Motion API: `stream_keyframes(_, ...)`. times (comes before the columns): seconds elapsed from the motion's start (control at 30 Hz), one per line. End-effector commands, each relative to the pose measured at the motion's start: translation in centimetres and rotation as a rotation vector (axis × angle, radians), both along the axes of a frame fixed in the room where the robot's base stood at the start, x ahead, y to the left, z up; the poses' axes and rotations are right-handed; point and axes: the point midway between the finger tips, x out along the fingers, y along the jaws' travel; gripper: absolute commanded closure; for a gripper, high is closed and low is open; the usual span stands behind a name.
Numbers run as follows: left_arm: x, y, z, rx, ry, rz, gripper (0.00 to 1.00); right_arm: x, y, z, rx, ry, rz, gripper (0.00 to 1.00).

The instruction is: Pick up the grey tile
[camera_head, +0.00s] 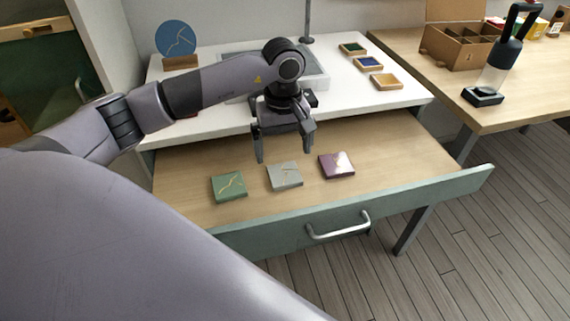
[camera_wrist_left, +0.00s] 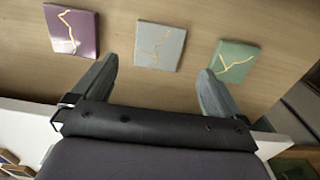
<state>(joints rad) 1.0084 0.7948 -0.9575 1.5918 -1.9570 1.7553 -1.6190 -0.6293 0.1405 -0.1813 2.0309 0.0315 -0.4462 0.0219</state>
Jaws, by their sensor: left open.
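The grey tile (camera_head: 285,175) lies flat in the open drawer, between a green tile (camera_head: 229,186) and a purple tile (camera_head: 336,165). A thin gold seam crosses it. In the left wrist view the grey tile (camera_wrist_left: 160,47) lies just beyond the fingertips, roughly centred between them. My left gripper (camera_head: 285,153) is open and empty, pointing down above the drawer, behind the grey tile in the head view. The fingertips of the left gripper (camera_wrist_left: 157,65) are apart from all tiles. My right gripper is not in view.
The drawer front (camera_head: 400,208) with its metal handle (camera_head: 338,226) borders the tiles. The white tabletop (camera_head: 340,95) above the drawer holds several small coloured trays and a blue disc (camera_head: 175,38) on a stand. A wooden table (camera_head: 520,100) at the right holds a box and a lantern-like object.

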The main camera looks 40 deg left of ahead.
Motion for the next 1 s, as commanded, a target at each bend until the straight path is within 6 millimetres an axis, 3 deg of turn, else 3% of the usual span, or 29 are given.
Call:
stream_keyframes(0.53, 0.1, -0.3, -6.6, 0.000, 0.003, 0.000, 0.00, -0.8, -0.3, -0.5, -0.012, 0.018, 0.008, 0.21)
stream_keyframes(0.83, 0.1, -0.3, -7.1, -0.001, -0.001, -0.001, 0.00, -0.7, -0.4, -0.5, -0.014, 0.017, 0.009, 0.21)
stream_keyframes(0.87, 0.1, -0.3, -7.1, -0.001, -0.001, -0.001, 0.06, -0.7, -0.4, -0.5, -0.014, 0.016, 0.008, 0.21)
stream_keyframes(1.0, 0.1, -0.3, -7.1, 0.000, 0.000, -0.001, 0.52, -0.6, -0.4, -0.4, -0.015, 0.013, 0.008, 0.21)
